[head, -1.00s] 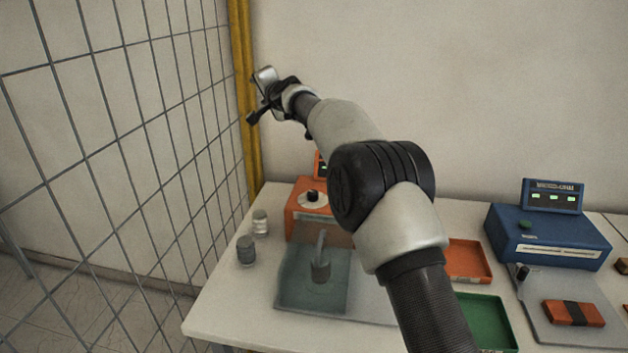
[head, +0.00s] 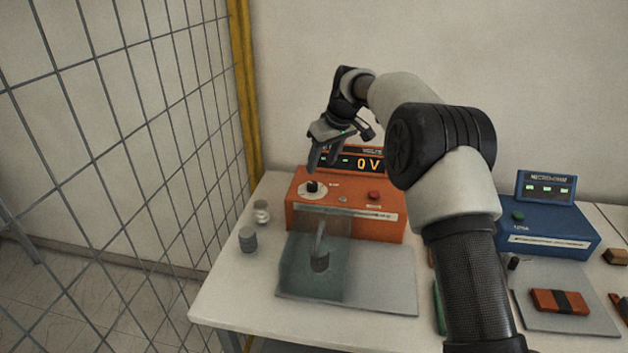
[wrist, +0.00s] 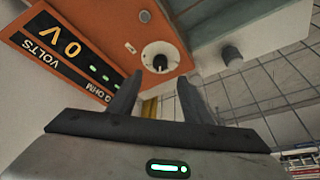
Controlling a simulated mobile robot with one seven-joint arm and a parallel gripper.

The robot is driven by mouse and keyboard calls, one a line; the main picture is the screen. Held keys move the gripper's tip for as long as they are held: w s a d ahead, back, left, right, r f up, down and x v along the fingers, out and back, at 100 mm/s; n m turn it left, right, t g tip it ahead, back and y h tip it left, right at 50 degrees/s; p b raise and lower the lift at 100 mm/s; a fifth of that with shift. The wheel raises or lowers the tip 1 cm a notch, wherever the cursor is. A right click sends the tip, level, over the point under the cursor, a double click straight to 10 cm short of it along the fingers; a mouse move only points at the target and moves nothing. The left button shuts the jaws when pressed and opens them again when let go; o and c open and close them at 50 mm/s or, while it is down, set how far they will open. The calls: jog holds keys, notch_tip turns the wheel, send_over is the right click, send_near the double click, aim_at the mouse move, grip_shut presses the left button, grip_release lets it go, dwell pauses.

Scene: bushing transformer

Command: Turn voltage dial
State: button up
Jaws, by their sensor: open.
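The voltage dial (head: 312,187) is a black knob on a pale round plate on top of the orange tester (head: 348,220). The tester's display (head: 369,164) reads 0 V. In the wrist view the dial (wrist: 160,63) lies ahead, between and beyond the two fingertips, with the volts display (wrist: 62,50) at the left. My gripper (head: 318,168) is open and empty just above the dial in the head view; in the wrist view its fingers (wrist: 160,88) are apart with a gap to the knob.
A red button (head: 374,195) sits right of the dial. A clear shield (head: 314,270) stands in front of the tester. Two small cylinders (head: 248,240) stand left of it, near the wire fence (head: 130,150). A blue tester (head: 550,232) stands to the right.

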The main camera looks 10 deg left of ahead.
aim_at(313, 184)
jog(key=p+x, duration=0.1)
jog(key=x, duration=0.8)
jog(key=shift+w+a+f, duration=0.1)
jog(key=shift+a+f, duration=0.05)
jog(key=shift+f, duration=0.15)
jog(key=shift+c, duration=0.4)
jog(key=c, duration=1)
